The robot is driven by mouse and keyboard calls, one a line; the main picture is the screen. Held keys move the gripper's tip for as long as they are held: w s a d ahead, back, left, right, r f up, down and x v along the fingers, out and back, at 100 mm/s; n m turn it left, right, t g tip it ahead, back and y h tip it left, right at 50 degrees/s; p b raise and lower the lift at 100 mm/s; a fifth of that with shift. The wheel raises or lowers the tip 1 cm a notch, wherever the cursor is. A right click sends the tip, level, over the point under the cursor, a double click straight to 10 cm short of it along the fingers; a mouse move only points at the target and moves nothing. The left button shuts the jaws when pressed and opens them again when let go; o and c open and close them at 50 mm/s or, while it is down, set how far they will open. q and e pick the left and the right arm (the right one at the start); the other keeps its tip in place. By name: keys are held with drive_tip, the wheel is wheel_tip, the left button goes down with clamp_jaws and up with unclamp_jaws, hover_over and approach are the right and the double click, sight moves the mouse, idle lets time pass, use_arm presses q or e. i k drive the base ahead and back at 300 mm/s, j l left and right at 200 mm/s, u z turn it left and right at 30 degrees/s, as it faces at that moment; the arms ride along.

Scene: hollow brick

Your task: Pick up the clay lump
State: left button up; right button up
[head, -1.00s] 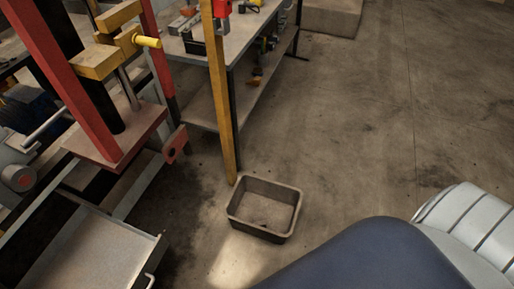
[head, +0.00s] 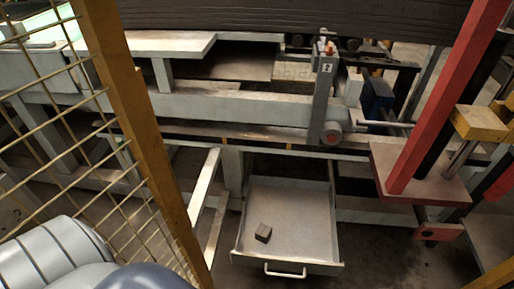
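A small dark brown block, which may be the clay lump (head: 263,233), lies in the open grey metal drawer (head: 300,210) at the lower middle of the head view. It sits near the drawer's front left corner, apart from the front handle. Neither of my grippers is in view. Part of my own body shows at the lower left.
A yellow post (head: 135,120) with wire mesh fencing (head: 60,140) stands at the left, close to me. A red upright frame (head: 440,100) with a red plate (head: 418,172) stands right of the drawer. A grey machine frame (head: 230,107) runs behind the drawer.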

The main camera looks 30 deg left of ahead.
sight(262, 233)
drive_tip(key=u, duration=0.95)
drive_tip(key=i+l+u, duration=0.15)
drive_tip(key=l, duration=0.2)
